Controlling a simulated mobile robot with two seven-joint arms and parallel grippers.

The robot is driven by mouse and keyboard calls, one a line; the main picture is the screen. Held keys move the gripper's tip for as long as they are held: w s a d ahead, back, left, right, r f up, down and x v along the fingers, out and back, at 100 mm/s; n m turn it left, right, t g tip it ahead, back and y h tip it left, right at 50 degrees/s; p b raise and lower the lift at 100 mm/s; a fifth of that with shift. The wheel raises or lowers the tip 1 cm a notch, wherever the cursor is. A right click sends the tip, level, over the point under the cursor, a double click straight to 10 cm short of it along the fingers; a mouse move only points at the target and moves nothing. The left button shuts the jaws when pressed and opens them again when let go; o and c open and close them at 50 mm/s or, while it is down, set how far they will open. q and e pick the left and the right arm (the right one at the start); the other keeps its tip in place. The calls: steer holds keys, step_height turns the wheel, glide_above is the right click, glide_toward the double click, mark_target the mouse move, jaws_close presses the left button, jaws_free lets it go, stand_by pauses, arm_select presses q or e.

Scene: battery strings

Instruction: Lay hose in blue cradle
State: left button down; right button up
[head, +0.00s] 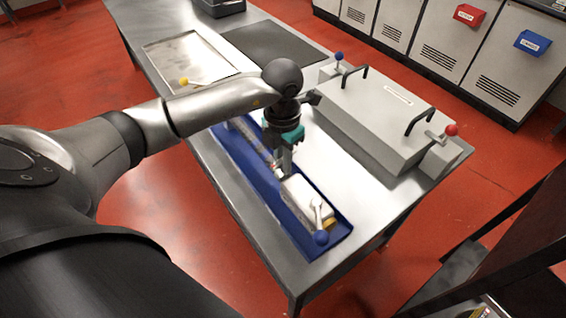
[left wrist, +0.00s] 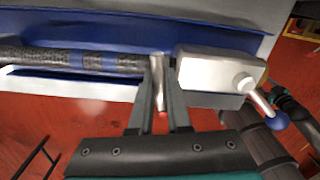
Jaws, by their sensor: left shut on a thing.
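The long blue cradle (head: 243,177) lies along the near side of the metal table. The dark braided hose (left wrist: 70,60), with blue bands, lies lengthwise along the cradle in the left wrist view. My left gripper (head: 279,173) points down over the cradle; it also shows in the left wrist view (left wrist: 160,108). The fingers partly hide how this piece joins the hose.
A white block (left wrist: 215,72) with a blue-knobbed lever (head: 320,237) sits at the cradle's near end. A large grey box (head: 375,120) with black handles stands right of the cradle. A shallow tray (head: 160,45) and a dark mat (head: 275,43) lie farther back.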

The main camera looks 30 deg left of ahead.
arm_select(q)
steer(key=shift+w+f, duration=0.1)
steer(key=shift+f, duration=0.2)
steer(key=shift+f, duration=0.1)
steer(key=c, duration=0.9)
jaws_free()
steer(key=shift+f, duration=0.1)
steer(key=shift+o, duration=0.2)
step_height(320, 180, up, 12)
steer(key=shift+r+p, duration=0.15)
steer(key=shift+p, duration=0.45)
